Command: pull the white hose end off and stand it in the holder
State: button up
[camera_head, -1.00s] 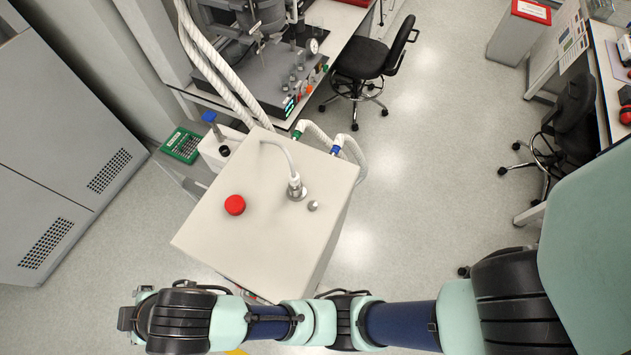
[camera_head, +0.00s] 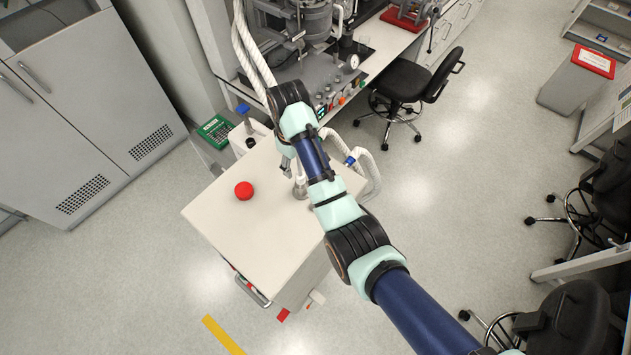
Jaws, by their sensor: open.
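The white hose end (camera_head: 300,179) stands upright on a metal fitting (camera_head: 300,192) on top of the pale boxy unit (camera_head: 240,225). My arm covers most of the thin white hose and part of the fitting's surroundings. My gripper (camera_head: 287,165) is open, under my wrist, just left of and above the hose end in the picture; its fingers are small and partly hidden. I cannot tell whether it touches the hose. A small white box (camera_head: 237,136) with a blue-topped piece and a black round part stands at the unit's back left; I cannot tell whether it is the holder.
A red knob (camera_head: 243,190) sits on the unit's top, left of the fitting. A green rack (camera_head: 215,131) is beyond the back-left corner. Thick white hoses (camera_head: 366,170) loop at the back right. A black chair (camera_head: 415,85) stands farther right. Open floor lies around the front.

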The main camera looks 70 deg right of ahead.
jog(key=shift+s+d, duration=0.3)
jog(key=shift+s, duration=0.25)
jog(key=shift+w, duration=0.1)
jog(key=shift+f, duration=0.1)
notch_tip(320, 180, down, 9)
jog(key=shift+r+b, duration=0.1)
jog(key=shift+b, duration=0.85)
jog(key=shift+r+p, duration=0.1)
jog(key=shift+p, duration=0.5)
dwell(0.4)
